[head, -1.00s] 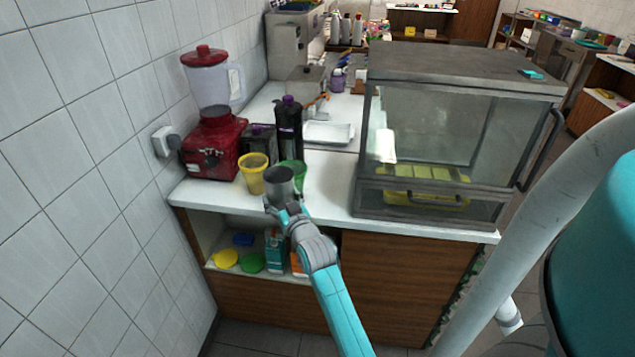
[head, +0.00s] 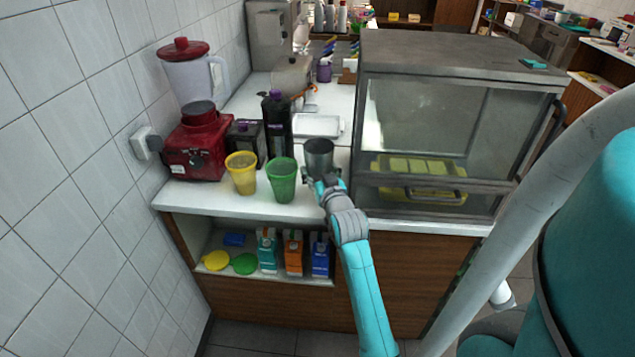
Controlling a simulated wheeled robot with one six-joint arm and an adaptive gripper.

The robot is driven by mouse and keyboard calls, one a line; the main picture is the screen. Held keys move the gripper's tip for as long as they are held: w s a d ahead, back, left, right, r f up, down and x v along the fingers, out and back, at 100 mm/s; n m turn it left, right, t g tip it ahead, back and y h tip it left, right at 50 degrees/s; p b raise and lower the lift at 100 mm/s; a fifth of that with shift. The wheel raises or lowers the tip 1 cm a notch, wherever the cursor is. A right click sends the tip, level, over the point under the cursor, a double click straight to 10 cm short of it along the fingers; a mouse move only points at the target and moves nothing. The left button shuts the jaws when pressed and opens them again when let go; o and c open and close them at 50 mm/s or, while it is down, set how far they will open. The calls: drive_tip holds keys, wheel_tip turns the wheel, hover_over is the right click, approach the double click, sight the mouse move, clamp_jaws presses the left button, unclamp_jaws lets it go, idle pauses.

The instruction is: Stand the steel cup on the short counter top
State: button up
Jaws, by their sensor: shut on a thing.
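The steel cup (head: 318,155) is a grey metal cup, upright, just right of the green cup in the head view. My gripper (head: 322,180) is shut on it from the front; its fingers are small and partly hidden by the wrist. The cup appears over the white counter top (head: 235,201), near its front edge. I cannot tell whether its base touches the surface.
A green cup (head: 282,182) and a yellow cup (head: 242,174) stand left of the steel cup. A dark bottle (head: 277,127) and red blender (head: 204,150) are behind them. A glass display case (head: 430,130) stands close on the right.

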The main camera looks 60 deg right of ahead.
drive_tip(key=shift+f, duration=2.85)
drive_tip(key=shift+f, duration=0.15)
drive_tip(key=o, duration=1.1)
drive_tip(key=shift+o, duration=0.2)
